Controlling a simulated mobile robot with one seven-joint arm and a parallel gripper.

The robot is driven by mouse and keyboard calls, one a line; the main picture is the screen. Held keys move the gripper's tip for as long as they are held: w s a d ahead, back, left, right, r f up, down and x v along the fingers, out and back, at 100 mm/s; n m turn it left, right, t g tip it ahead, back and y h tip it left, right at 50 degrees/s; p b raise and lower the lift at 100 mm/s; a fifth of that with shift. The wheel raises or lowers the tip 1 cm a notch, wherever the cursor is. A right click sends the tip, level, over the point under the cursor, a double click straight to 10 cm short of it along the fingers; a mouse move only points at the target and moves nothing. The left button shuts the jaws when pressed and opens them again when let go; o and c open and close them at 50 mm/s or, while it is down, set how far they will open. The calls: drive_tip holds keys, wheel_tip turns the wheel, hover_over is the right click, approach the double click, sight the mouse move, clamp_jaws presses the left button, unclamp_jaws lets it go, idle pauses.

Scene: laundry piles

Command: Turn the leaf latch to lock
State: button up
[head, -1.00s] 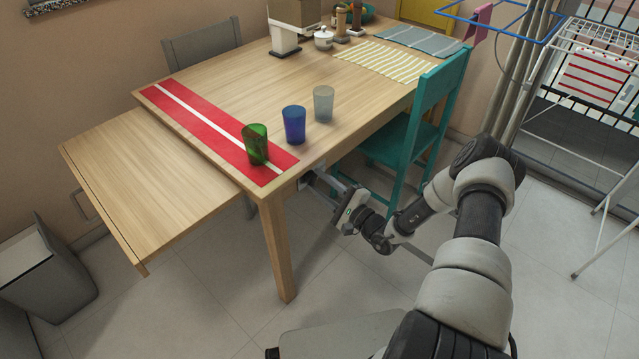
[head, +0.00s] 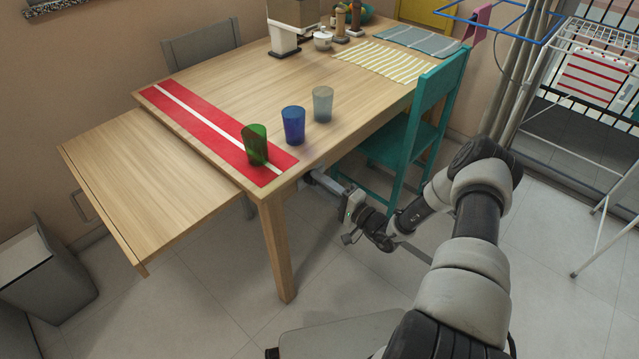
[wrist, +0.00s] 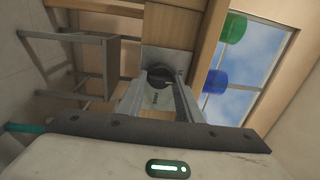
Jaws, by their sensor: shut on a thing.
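The leaf latch has a dark round knob (wrist: 159,77) on a light grey plate (wrist: 168,60), fixed to the table frame below the top. My gripper (wrist: 160,98) is shut on the knob, one finger on each side of it, in the wrist view. In the head view my gripper (head: 322,184) reaches under the table's near corner, and its fingertips and the knob are mostly hidden there. The wooden table leaf (head: 130,185) is out at the left of the table (head: 240,85), with a gap or step along the joint.
Green (head: 255,143), blue (head: 293,126) and grey (head: 322,104) glasses stand upright near the table's front edge. The green one is on a red runner (head: 210,125). A teal chair (head: 428,110) stands right of my gripper. A table leg (head: 277,250) is close at left.

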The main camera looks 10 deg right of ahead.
drive_tip(key=shift+s+f, duration=0.1)
drive_tip(key=shift+f, duration=0.1)
drive_tip(key=o, duration=1)
drive_tip(key=shift+r, duration=0.1)
drive_tip(key=shift+d, duration=0.1)
drive_tip(key=p+v, duration=0.2)
drive_tip(key=v, duration=1.5)
drive_tip(key=shift+s, duration=0.1)
